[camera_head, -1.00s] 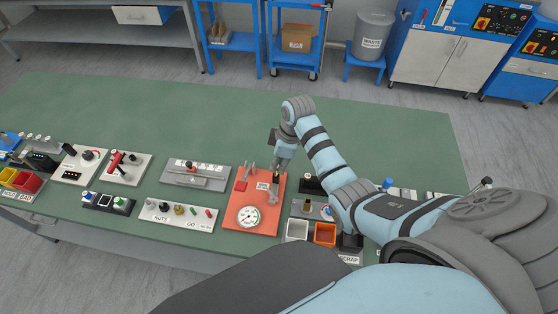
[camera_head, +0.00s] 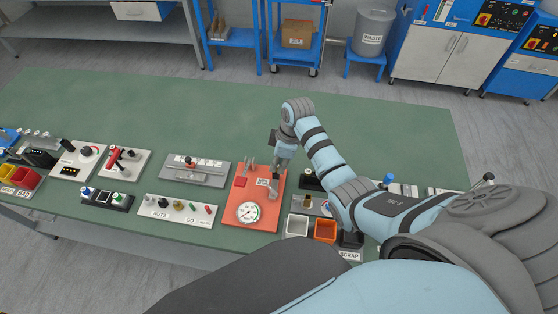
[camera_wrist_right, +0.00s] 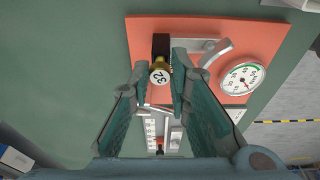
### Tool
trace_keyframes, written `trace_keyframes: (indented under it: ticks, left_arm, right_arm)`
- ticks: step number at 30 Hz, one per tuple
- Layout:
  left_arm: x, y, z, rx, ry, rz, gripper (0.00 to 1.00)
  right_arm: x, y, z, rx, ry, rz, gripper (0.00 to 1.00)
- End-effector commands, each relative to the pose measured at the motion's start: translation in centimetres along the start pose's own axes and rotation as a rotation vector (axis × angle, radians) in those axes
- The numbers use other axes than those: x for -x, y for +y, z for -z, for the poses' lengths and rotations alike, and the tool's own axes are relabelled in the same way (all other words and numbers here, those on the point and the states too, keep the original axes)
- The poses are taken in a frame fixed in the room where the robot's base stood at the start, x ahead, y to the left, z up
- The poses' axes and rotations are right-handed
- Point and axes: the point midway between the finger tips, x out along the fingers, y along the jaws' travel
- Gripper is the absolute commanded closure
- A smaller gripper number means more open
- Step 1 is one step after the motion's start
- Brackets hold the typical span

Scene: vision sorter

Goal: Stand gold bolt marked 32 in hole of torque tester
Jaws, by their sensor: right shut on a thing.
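The torque tester (camera_head: 237,215) is an orange plate with a round white dial (camera_head: 248,212), a grey lever arm and a dark block. It also shows in the right wrist view (camera_wrist_right: 142,28). My right gripper (camera_head: 277,171) is over the plate's far right part. In the right wrist view its fingers (camera_wrist_right: 156,80) are shut on the gold bolt marked 32 (camera_wrist_right: 159,77), whose numbered head faces the camera. The bolt is right by the dark block (camera_wrist_right: 161,44). The hole is hidden, so I cannot tell whether the bolt is in it. My left gripper is not in view.
A nuts rack (camera_head: 178,221) and a grey fixture (camera_head: 183,178) stand left of the tester. White (camera_head: 297,225) and orange (camera_head: 325,230) bins and a scrap bin (camera_head: 350,245) stand to its right. The green table (camera_head: 180,115) is clear behind.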

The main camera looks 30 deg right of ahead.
Motion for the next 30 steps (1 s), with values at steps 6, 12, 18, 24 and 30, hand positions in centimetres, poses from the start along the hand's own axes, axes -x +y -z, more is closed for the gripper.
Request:
trace_keyframes:
  ticks: [6,12,18,24,30]
  left_arm:
    - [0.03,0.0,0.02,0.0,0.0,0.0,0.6]
    - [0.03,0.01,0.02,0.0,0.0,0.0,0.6]
    - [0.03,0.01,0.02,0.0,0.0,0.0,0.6]
    - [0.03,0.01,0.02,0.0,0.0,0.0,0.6]
    - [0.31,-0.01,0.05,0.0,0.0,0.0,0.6]
  right_arm:
    - [0.04,0.0,0.02,0.0,0.0,0.0,0.75]
    - [0.04,0.0,0.02,0.0,0.0,0.0,0.59]
    - [0.04,-0.01,0.01,0.0,0.0,0.0,0.46]
    - [0.04,0.0,0.0,0.0,0.0,0.0,0.42]
    - [0.52,0.01,0.11,0.0,0.0,0.0,0.42]
